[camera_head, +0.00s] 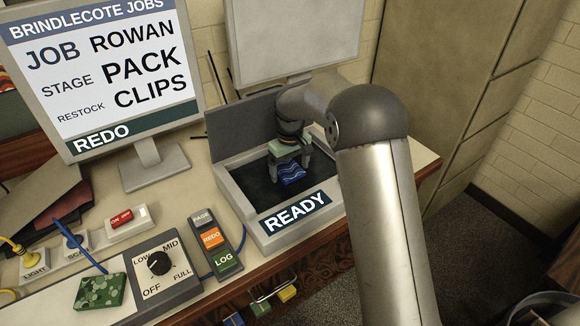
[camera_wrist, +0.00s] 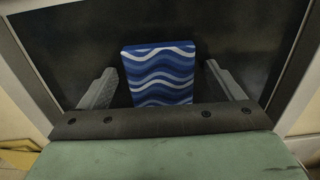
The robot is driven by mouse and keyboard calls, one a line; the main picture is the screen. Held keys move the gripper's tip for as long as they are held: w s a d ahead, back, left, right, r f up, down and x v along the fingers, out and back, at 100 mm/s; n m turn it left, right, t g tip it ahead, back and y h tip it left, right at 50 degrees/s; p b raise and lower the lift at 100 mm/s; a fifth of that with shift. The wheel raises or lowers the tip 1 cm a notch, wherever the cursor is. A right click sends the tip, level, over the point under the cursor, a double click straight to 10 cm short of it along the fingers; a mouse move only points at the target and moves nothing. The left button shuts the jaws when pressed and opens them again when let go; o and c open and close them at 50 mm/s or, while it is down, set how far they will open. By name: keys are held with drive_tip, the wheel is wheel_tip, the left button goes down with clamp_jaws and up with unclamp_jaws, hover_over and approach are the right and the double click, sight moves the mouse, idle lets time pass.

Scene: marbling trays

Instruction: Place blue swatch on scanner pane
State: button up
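The blue swatch (camera_head: 292,175), with white and light-blue wavy stripes, appears to lie on the dark scanner pane (camera_head: 245,180). The scanner's front label reads READY. My gripper (camera_head: 290,164) is directly over the swatch, low above the pane. In the wrist view the swatch (camera_wrist: 160,75) sits between the two fingers of my gripper (camera_wrist: 163,85), with a gap on each side. The fingers are apart and do not touch it. The near end of the swatch is hidden by the gripper body. The dark pane (camera_wrist: 75,45) surrounds it.
A green patterned swatch (camera_head: 100,291) lies at the front left, by a dial box (camera_head: 157,268). A PAGE/REDO/LOG button panel (camera_head: 213,240) stands just left of the scanner. A monitor (camera_head: 100,70) stands behind left. The scanner has a raised rim (camera_head: 232,200).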

sight(290, 171)
drive_tip(key=shift+r, duration=0.1)
wheel_tip(290, 171, up, 12)
drive_tip(key=b, duration=0.1)
drive_tip(key=s+d+r+m, duration=0.3)
drive_tip(key=s+d, duration=0.7)
drive_tip(key=s, duration=0.4)
drive_tip(key=s+d+f+m, duration=0.2)
drive_tip(key=s+d+f, duration=0.1)
drive_tip(key=s, duration=0.7)
drive_tip(key=s+d+f+m, duration=0.2)
drive_tip(key=s+d+f, duration=0.2)
drive_tip(key=s, duration=0.7)
drive_tip(key=shift+s+d+f+t, duration=0.2)
drive_tip(key=shift+s+t, duration=0.05)
drive_tip(key=shift+t, duration=0.05)
